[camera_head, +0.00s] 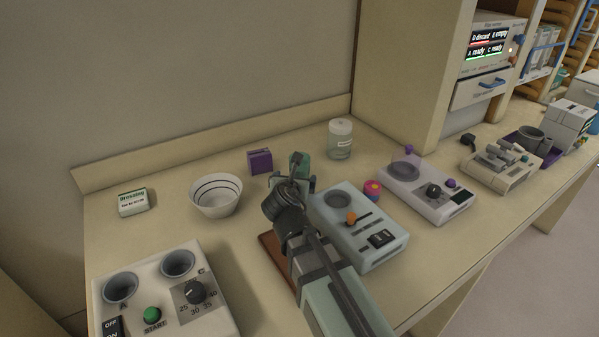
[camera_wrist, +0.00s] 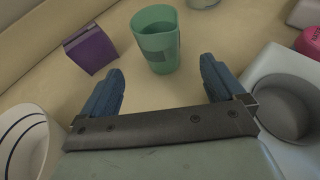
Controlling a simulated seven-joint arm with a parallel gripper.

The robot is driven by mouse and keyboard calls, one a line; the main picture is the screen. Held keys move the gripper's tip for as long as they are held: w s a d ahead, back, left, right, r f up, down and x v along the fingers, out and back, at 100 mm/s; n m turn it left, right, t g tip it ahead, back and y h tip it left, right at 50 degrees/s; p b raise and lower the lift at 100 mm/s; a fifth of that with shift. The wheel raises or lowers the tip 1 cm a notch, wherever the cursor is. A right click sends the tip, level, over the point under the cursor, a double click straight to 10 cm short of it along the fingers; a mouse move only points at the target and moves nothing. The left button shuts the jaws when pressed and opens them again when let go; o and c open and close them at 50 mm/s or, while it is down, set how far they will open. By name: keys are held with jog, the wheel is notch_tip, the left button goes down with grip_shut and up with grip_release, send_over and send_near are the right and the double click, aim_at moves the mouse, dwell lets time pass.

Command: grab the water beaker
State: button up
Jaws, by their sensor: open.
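A green beaker (camera_wrist: 157,45) stands upright on the counter in the wrist view, its open rim toward the camera. I cannot tell from the picture what is in it. In the head view the green beaker (camera_head: 299,160) shows just beyond my gripper (camera_head: 292,182), partly hidden by it. My gripper is open in the wrist view (camera_wrist: 160,85); its two blue fingers stand apart on either side, short of the beaker. Nothing is between the fingers.
A purple block (camera_wrist: 90,50) stands left of the beaker. A white striped bowl (camera_head: 216,196) is at left and a lidded clear jar (camera_head: 340,139) behind right. A device with a round well (camera_head: 358,231) sits close at right. Counter between fingers and beaker is clear.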

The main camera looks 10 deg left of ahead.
aim_at(298, 174)
jog(key=x, duration=0.9)
jog(key=shift+w+a+f, duration=0.1)
jog(key=shift+w+f, duration=0.15)
jog(key=shift+w, duration=0.05)
jog(key=shift+c, duration=0.4)
jog(key=c, duration=1.1)
